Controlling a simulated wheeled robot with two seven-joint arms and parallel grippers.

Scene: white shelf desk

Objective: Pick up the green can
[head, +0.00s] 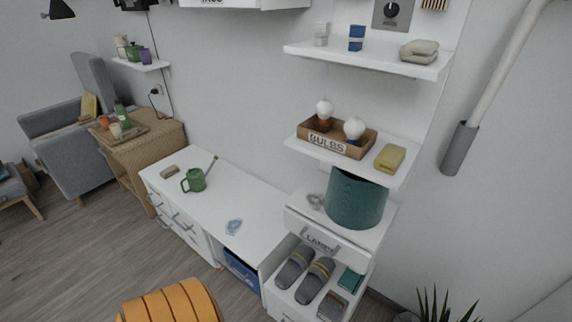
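A green can (194,180) with a handle on its left side and a long thin spout rising to the right stands upright on the white desk top (262,207). It looks like a small watering can. It is near the back left part of the desk, and nothing touches it that I can see. Neither of my grippers shows in the head view.
A brown block (169,170) lies left of the can, and a small blue-grey item (233,227) lies to its right. A teal bin (356,198) and shelves (368,60) stand at right. An orange ribbed seat (172,303) is in front. The desk around the can is mostly clear.

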